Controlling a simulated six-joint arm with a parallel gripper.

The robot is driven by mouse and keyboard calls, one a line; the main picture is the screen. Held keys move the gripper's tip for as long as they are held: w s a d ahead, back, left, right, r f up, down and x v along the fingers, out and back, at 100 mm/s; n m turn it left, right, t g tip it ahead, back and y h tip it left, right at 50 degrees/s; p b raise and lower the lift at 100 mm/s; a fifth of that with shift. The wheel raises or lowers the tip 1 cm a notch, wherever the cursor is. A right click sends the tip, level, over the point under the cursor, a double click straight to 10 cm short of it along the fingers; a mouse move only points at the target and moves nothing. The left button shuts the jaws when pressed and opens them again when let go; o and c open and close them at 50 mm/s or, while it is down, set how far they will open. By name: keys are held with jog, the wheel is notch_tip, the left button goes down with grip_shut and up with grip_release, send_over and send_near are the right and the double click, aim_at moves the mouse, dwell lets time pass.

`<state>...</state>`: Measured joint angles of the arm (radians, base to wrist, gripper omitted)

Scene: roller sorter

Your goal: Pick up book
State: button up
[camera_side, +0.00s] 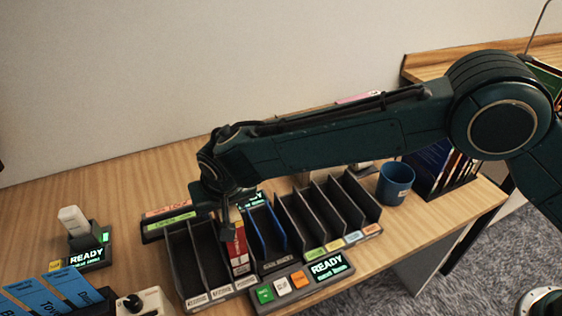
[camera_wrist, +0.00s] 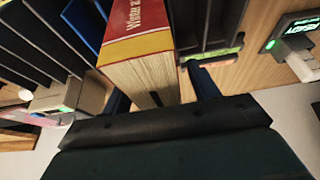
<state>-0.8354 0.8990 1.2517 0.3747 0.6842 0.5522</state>
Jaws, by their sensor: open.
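A red and yellow book (camera_side: 238,248) stands upright in a slot of the dark sorter rack (camera_side: 186,255). In the wrist view the book (camera_wrist: 140,45) shows its red and yellow cover with white lettering, and its cream page edge faces my gripper. My gripper (camera_wrist: 161,94) is open, with one finger on each side of the book's near end. In the side view my gripper (camera_side: 228,208) is at the top of the book, and its fingers are partly hidden. I cannot tell whether the fingers touch the book.
Several empty slots (camera_side: 325,212) lie farther right, before a blue cup (camera_side: 395,183). A READY display (camera_side: 327,267) with coloured buttons sits in front. A scanner-like device (camera_side: 72,222) stands at left.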

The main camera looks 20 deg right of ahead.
grip_shut()
jog(key=shift+r, duration=0.1)
dwell(0.3)
notch_tip(320, 180, up, 20)
dwell(0.8)
